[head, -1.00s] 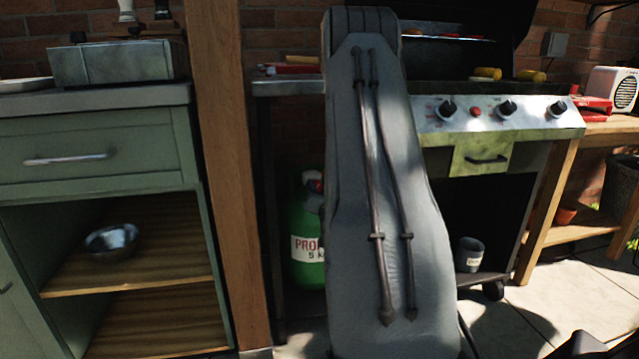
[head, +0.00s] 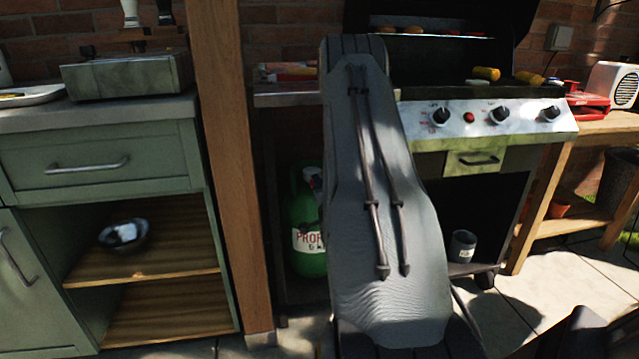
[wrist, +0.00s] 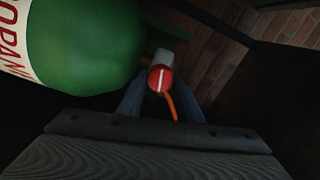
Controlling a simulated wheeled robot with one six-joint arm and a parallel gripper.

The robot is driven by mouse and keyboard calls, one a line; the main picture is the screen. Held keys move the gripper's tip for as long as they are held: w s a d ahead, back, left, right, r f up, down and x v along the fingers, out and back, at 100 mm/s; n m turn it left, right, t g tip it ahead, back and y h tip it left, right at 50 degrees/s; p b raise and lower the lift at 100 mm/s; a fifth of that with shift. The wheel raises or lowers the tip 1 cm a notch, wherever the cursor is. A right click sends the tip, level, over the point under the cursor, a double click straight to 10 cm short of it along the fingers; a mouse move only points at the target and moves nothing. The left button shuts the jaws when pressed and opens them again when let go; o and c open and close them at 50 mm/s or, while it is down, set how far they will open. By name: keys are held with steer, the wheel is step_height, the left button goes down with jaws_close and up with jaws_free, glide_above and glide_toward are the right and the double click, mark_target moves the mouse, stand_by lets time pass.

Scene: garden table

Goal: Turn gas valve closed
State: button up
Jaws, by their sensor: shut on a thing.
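The green propane bottle (head: 307,258) stands under the left side shelf of the grill, partly covered by my arm. It fills the upper left of the wrist view (wrist: 85,45), with part of its white label showing. Its gas valve (wrist: 160,79) is a round red knob with a white line across it, beside the bottle in the wrist view. My gripper (wrist: 161,90) has its two fingers on either side of the knob and is shut on it. In the head view my arm hides the gripper, and the valve is not clear there.
The grill's control panel (head: 490,120) is right of my arm, above a grey cup (head: 462,247). A wooden post (head: 235,160) stands left of the bottle, next to the green cabinet (head: 95,165). An orange strip (wrist: 172,104) hangs by the knob.

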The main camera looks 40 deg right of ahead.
steer(key=shift+m+p, duration=0.3)
steer(key=shift+m, duration=0.4)
steer(key=shift+f, duration=0.1)
steer(key=o, duration=1)
steer(key=shift+p+v, duration=0.9)
steer(key=shift+v, duration=3.05)
